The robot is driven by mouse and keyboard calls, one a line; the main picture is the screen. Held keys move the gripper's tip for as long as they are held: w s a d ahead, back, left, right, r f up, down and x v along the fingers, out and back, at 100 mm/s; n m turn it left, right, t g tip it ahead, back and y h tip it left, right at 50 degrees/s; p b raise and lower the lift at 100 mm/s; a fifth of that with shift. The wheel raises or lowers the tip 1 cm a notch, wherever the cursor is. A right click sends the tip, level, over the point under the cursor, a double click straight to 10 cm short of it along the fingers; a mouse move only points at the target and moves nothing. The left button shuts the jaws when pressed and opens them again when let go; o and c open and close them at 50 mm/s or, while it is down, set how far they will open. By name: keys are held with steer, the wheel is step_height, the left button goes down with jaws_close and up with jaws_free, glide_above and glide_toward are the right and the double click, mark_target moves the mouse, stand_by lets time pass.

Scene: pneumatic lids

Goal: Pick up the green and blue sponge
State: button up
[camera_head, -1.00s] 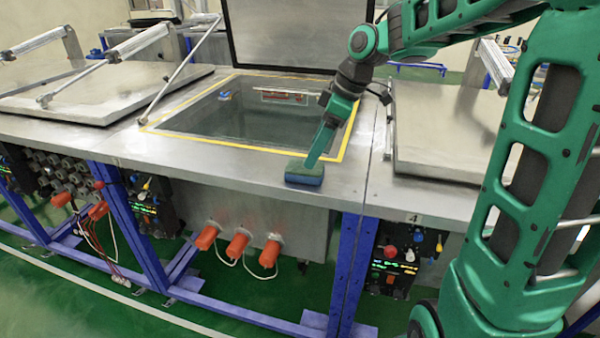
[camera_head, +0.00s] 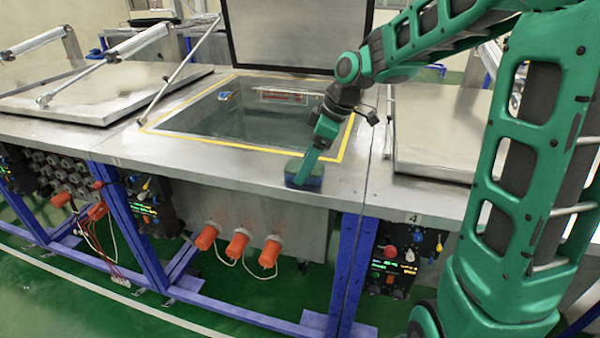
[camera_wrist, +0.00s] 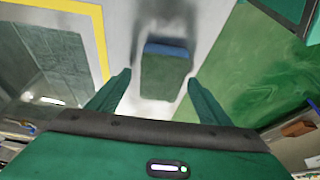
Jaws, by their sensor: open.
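The green and blue sponge (camera_head: 312,172) lies on the metal tabletop near its front edge, in front of the glass-covered opening. In the wrist view the sponge (camera_wrist: 165,75) shows a green top and a blue strip along its far side. My gripper (camera_head: 302,182) is right at the sponge in the head view and hides part of it. In the wrist view my gripper (camera_wrist: 160,82) is open, with one finger on each side of the near part of the sponge. Gaps show between the fingers and the sponge. Whether the fingertips touch the table cannot be told.
The metal table (camera_head: 240,178) has a yellow-bordered opening (camera_head: 240,110) behind the sponge, with a raised lid (camera_head: 295,35) at its back. A closed lid (camera_head: 435,130) lies to the right. Orange plugs (camera_head: 237,245) stick out below the front edge.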

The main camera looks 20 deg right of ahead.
steer(key=shift+f, duration=0.2)
stand_by(0.3)
steer(key=c, duration=1.1)
steer(key=shift+r, duration=0.15)
step_height(320, 180, up, 5)
steer(key=shift+f, duration=0.1)
steer(key=s+a+r, duration=0.2)
steer(key=a, duration=0.1)
steer(key=s+a+r, duration=0.2)
steer(key=s, duration=0.1)
steer(key=s+a+r, duration=0.2)
steer(key=s+a, duration=0.1)
steer(key=shift+a+r, duration=0.25)
steer(key=shift+a, duration=0.1)
